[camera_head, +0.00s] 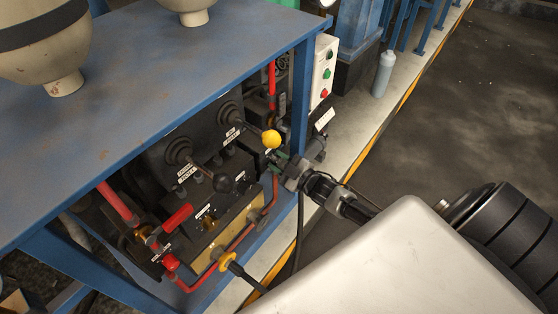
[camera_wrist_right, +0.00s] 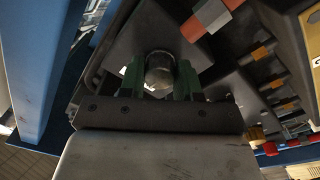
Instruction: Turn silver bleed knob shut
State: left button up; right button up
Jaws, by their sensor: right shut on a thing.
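The silver bleed knob (camera_wrist_right: 159,70) is a round, dull metal knob in the right wrist view. It sits between the two green fingers of my right gripper (camera_wrist_right: 159,82), which is shut on it. In the head view my right gripper (camera_head: 279,158) reaches in from the right, beside the frame post and just below a yellow ball handle. The knob cannot be made out there. My left gripper is not in view.
The yellow ball lever (camera_head: 271,138) and a black ball lever (camera_head: 222,183) stick out near the gripper. A blue frame post (camera_head: 299,95) stands close by. Red pipes and a red handle (camera_head: 177,218) lie lower left. The blue tabletop (camera_head: 150,90) overhangs the panel.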

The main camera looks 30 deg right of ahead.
jog(key=shift+n, duration=1)
jog(key=n, duration=0.2)
jog(key=shift+f+n+b, duration=0.1)
jog(key=shift+n+b, duration=0.25)
jog(key=shift+n, duration=0.45)
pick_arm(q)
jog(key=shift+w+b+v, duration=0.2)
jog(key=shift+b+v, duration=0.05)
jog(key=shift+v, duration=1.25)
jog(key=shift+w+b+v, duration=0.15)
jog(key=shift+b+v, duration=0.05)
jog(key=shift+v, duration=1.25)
pick_arm(e)
jog(key=shift+n+y, duration=0.3)
jog(key=shift+n, duration=1.5)
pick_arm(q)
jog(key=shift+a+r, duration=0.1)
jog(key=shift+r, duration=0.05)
pick_arm(e)
jog(key=o, duration=0.9)
jog(key=shift+o, duration=0.2)
